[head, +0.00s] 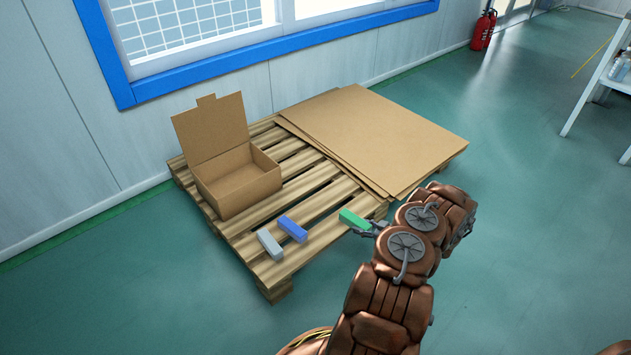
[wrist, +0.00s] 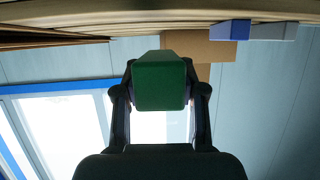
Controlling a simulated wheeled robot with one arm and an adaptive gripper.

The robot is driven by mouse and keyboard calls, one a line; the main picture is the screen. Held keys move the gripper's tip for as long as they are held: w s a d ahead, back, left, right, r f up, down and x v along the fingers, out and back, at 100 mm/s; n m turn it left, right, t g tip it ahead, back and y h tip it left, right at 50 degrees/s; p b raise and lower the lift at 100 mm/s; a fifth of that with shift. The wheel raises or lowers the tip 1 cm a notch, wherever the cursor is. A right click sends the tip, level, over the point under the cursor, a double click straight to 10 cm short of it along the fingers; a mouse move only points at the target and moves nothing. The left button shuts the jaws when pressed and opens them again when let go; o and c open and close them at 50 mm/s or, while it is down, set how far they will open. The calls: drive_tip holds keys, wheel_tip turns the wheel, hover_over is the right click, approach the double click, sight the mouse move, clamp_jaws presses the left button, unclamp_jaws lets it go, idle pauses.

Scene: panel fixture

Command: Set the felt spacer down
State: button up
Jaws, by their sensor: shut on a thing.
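The felt spacer appears to be the green block (head: 355,219), held near the front right part of the wooden pallet (head: 310,212). My gripper (head: 364,229) is shut on it, with one finger on each side in the wrist view (wrist: 160,92). The wrist view looks upside down, with the pallet along its top edge. There the green block (wrist: 160,80) shows apart from the pallet boards, so it seems held above them. The block's far side is hidden.
A blue block (head: 292,229) and a grey block (head: 270,244) lie on the pallet, left of the held block. An open cardboard box (head: 240,190) stands behind them. Flat cardboard sheets (head: 380,135) cover the right side. Bare slats lie between the blue block and my gripper.

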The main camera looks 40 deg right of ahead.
sight(347, 212)
drive_tip(key=w+r, duration=0.3)
drive_tip(key=w, duration=0.1)
drive_tip(key=w+r, duration=0.4)
drive_tip(key=shift+a+r, duration=0.1)
drive_tip(key=shift+r, duration=0.1)
drive_tip(key=w+a+r, duration=0.7)
drive_tip(key=w+r, duration=0.2)
drive_tip(key=r, duration=0.2)
drive_tip(key=w+a+r, duration=0.8)
drive_tip(key=w+r, duration=0.1)
drive_tip(key=r, duration=0.2)
drive_tip(key=s+a+r+n+y, duration=0.1)
drive_tip(key=a+r, duration=0.6)
drive_tip(key=a, duration=0.4)
drive_tip(key=s+a+r+n+y, duration=0.1)
drive_tip(key=a+r, duration=0.6)
drive_tip(key=a, duration=0.4)
drive_tip(key=s+a+r+n+y, duration=0.1)
drive_tip(key=a+r, duration=0.6)
drive_tip(key=a, duration=0.4)
wheel_tip(347, 212, up, 34)
drive_tip(key=p, duration=3.5)
drive_tip(key=shift+g, duration=0.3)
